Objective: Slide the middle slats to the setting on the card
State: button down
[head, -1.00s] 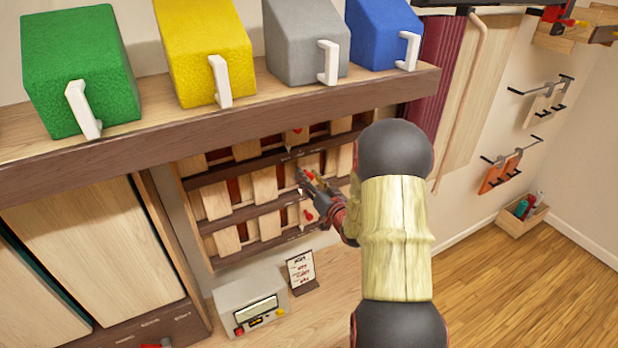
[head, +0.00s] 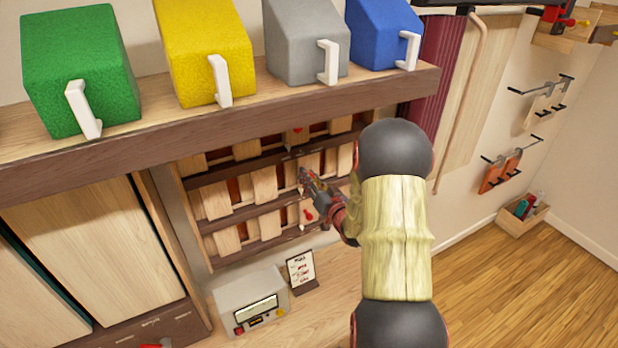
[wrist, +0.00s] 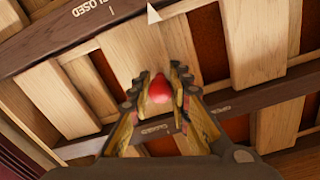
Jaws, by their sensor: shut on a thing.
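A wall panel holds three rows of pale wooden slats over dark red gaps, split by dark rails. The middle slats (head: 264,186) lie between two rails, and dark red gaps show between them. My gripper (head: 305,178) reaches the middle row near its right part. In the wrist view my gripper (wrist: 157,79) is shut on a red knob (wrist: 160,89) on a middle slat (wrist: 149,50). A white pointer (wrist: 153,13) sits by a rail marked CLOSED, upside down here. The card (head: 300,271) stands below the panel; its writing is too small to read.
A grey box with a display (head: 250,302) stands beside the card. A shelf (head: 230,118) with green, yellow, grey and blue blocks overhangs the panel. Red knobs also show on the top row (head: 297,130) and bottom row (head: 308,215).

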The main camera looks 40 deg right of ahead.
jog(key=d+b, duration=0.1)
jog(key=d, duration=0.1)
jog(key=s+d+b, duration=0.1)
jog(key=d, duration=0.1)
jog(key=shift+d, duration=0.25)
jog(key=shift+a, duration=0.2)
jog(key=c, duration=1.7)
grip_release()
jog(key=shift+d, duration=0.25)
jog(key=shift+o, duration=0.3)
jog(key=shift+a, duration=0.1)
send_near(316, 167)
jog(key=v, duration=0.5)
jog(key=shift+s+a, duration=0.15)
jog(key=shift+s, duration=0.05)
